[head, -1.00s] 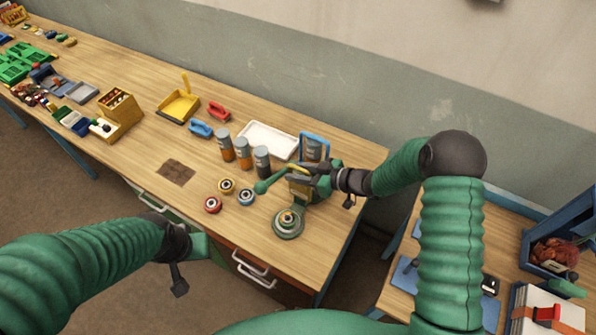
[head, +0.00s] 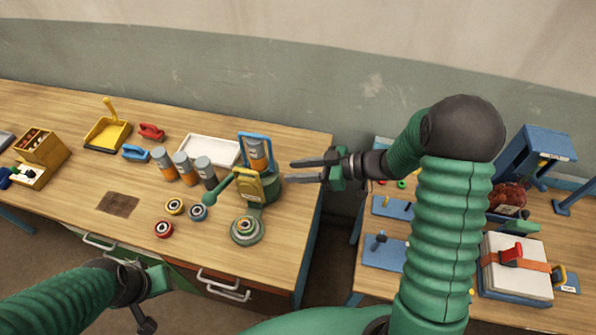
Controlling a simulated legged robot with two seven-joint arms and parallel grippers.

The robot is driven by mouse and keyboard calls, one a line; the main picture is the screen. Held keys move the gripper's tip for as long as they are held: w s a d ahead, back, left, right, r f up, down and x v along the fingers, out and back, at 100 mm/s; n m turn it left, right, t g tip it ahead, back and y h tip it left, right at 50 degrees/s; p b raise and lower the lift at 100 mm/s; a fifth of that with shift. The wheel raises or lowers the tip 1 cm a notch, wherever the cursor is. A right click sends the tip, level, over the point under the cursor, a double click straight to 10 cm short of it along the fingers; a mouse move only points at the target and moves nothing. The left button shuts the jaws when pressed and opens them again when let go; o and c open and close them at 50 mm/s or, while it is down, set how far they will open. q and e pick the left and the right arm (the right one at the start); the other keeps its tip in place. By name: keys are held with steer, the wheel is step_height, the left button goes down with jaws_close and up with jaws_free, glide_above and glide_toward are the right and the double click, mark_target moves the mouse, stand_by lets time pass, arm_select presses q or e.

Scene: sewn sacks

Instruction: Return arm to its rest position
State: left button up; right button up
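My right gripper (head: 292,172) is open and empty, its two dark fingers pointing left. It hangs over the right end of the wooden workbench (head: 75,180), beside a green device with a yellow top and a lever (head: 247,186). A gap shows between the fingers and that device. The rest of my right arm (head: 447,230) bends up and back on the right. My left gripper (head: 145,290) is low at the front, before the drawers; its fingers are too unclear to tell open from shut.
Several grey and orange cylinders (head: 184,167), a white tray (head: 208,150) and small coloured rings (head: 174,206) are on the bench. A blue frame (head: 257,137) stands behind the device. A second table (head: 335,285) at right holds blue fixtures and a strapped white stack (head: 515,270).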

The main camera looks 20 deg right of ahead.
steer(key=shift+a, duration=0.1)
stand_by(0.3)
steer(key=w+d+f+m+t+h+b, duration=0.25)
steer(key=d+f+m+h+b, duration=0.3)
steer(key=h, duration=0.35)
steer(key=s+a+f+m+g+h+b, duration=0.1)
steer(key=s+a+f+m+g, duration=0.1)
steer(key=s, duration=0.7)
steer(key=s+a+f+m+g+h+b, duration=0.1)
steer(key=s+a+f+m+g+b, duration=0.1)
steer(key=s+f+g, duration=0.3)
steer(key=s, duration=0.4)
steer(key=shift+s+a+m, duration=0.2)
steer(key=shift+a+m, duration=0.15)
steer(key=shift+a, duration=0.1)
steer(key=shift+a, duration=0.15)
